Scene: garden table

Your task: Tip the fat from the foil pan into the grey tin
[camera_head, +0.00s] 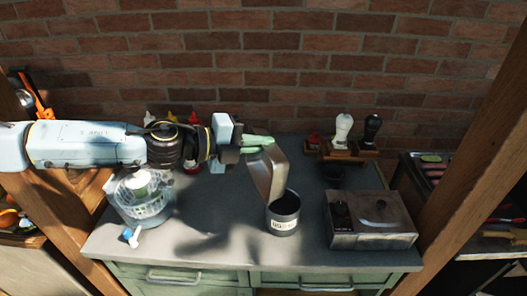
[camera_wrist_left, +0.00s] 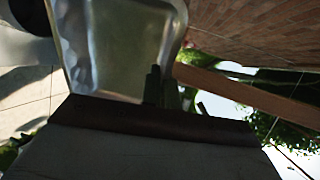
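The foil pan (camera_head: 268,176) is tilted steeply, almost on end. Its lower end is at the mouth of the grey tin (camera_head: 284,222), which stands upright on the table and has a pale label. I cannot tell whether pan and tin touch. My left gripper (camera_head: 258,143), with greenish fingers, is shut on the pan's upper edge. In the left wrist view the pan (camera_wrist_left: 115,45) fills the upper left, with a dark finger (camera_wrist_left: 153,86) against it. I cannot make out the fat. The tin's inside looks dark. My right gripper is out of view.
A metal box (camera_head: 372,220) stands right of the tin. A clear bowl with a white basket (camera_head: 145,198) stands at the left, behind a small blue-and-white item (camera_head: 131,237). Wooden posts flank the grey tabletop (camera_head: 190,257).

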